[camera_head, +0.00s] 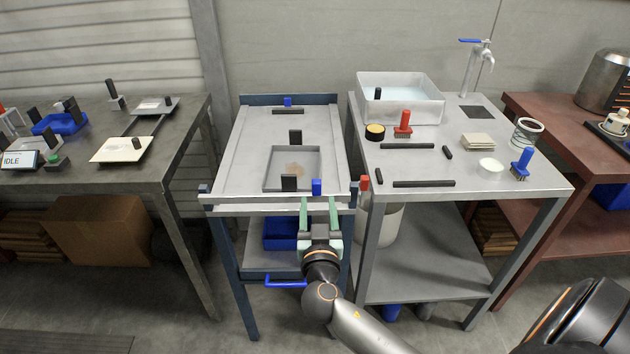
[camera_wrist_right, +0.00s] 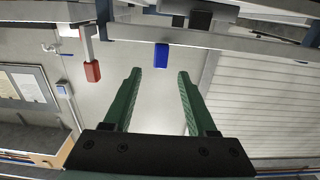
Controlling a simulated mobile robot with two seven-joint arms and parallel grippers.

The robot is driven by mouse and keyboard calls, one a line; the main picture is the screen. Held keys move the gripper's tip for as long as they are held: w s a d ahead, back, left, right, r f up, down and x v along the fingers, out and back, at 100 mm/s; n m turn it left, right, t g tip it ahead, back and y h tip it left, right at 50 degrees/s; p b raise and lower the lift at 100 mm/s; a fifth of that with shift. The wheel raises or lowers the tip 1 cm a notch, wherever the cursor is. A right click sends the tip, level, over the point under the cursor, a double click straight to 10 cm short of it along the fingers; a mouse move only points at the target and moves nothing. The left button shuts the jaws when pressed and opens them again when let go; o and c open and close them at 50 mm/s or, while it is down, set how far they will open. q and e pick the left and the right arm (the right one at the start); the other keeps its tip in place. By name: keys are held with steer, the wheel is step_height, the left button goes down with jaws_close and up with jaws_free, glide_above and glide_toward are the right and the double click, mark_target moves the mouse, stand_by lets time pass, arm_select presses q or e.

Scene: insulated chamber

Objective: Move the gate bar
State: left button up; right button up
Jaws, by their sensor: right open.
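A pale bar (camera_head: 260,199) runs across the front edge of the middle table, and I take it to be the gate bar. A blue upright grip (camera_head: 317,187) stands on it right of centre. A red grip (camera_head: 365,183) shows by its right end. My right gripper (camera_head: 319,204) is open and empty just in front of the bar, below the blue grip. In the right wrist view the blue grip (camera_wrist_right: 161,56) appears between and beyond the green fingertips (camera_wrist_right: 158,76), apart from them. The red grip (camera_wrist_right: 92,70) is to the left there. My left gripper is out of view.
A grey tray (camera_head: 309,157) with black handles lies on the middle table (camera_head: 238,145) behind the bar. A blue bin (camera_head: 280,234) sits on the shelf below. The right table (camera_head: 512,195) holds a white basin (camera_head: 370,104), brushes and black bars, close beside.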

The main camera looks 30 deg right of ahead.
mark_target(317, 188)
steer(key=p+x, duration=0.1)
steer(key=x, duration=0.6)
steer(key=shift+w, duration=0.25)
steer(key=shift+c, duration=0.3)
jaws_close()
stand_by(0.8)
